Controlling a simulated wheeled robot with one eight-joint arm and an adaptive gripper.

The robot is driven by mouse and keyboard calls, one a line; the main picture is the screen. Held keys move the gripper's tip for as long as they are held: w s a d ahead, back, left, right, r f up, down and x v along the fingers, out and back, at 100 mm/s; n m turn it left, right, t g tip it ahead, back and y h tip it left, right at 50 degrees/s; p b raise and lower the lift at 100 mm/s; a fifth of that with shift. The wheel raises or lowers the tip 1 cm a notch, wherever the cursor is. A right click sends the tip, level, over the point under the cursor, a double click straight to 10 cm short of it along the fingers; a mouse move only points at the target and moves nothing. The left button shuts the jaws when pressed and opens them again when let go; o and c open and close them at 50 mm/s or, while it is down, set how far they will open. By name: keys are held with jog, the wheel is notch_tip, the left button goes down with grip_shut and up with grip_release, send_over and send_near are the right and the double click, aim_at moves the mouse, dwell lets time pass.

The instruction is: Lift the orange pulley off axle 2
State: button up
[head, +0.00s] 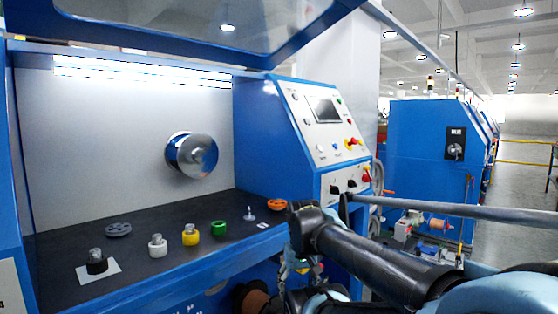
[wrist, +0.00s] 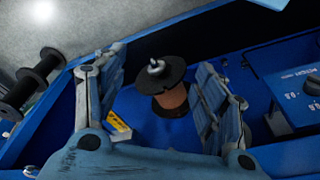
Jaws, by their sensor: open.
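A small orange piece (head: 275,201), which looks like the orange pulley, sits at the right end of the dark bench top in the head view. My arm partly hides its surroundings, and I cannot read any axle number. My gripper (wrist: 160,68) is open and empty in the wrist view, its two fingers spread wide. Beyond the fingers is a spool with black flanges and copper-coloured winding (wrist: 172,98). The orange piece does not clearly show in the wrist view. In the head view my arm hangs in front of the bench, and the gripper's fingers are hard to make out.
On the dark bench (head: 75,237) stand green (head: 218,228), yellow (head: 190,237), white (head: 157,248) and black (head: 97,265) pulleys. A bare spindle (head: 249,215) stands right of the green one. A grey wheel (head: 118,230) lies flat. A blue console (head: 270,140) rises behind the right end.

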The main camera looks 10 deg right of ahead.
jog(key=shift+o, duration=1.1)
jog(key=w+r+m+g, duration=0.1)
jog(key=w+r+m, duration=0.8)
jog(key=w+r, duration=0.7)
notch_tip(320, 180, up, 4)
jog(key=shift+w+d+r+m, duration=0.1)
jog(key=shift+w+d+m, duration=0.1)
jog(key=shift+w+m, duration=0.1)
notch_tip(320, 180, up, 12)
jog(key=m+g, duration=0.1)
jog(key=m, duration=0.9)
send_over(279, 201)
notch_tip(279, 201, down, 17)
jog(key=shift+s, duration=0.15)
jog(key=c, duration=1.3)
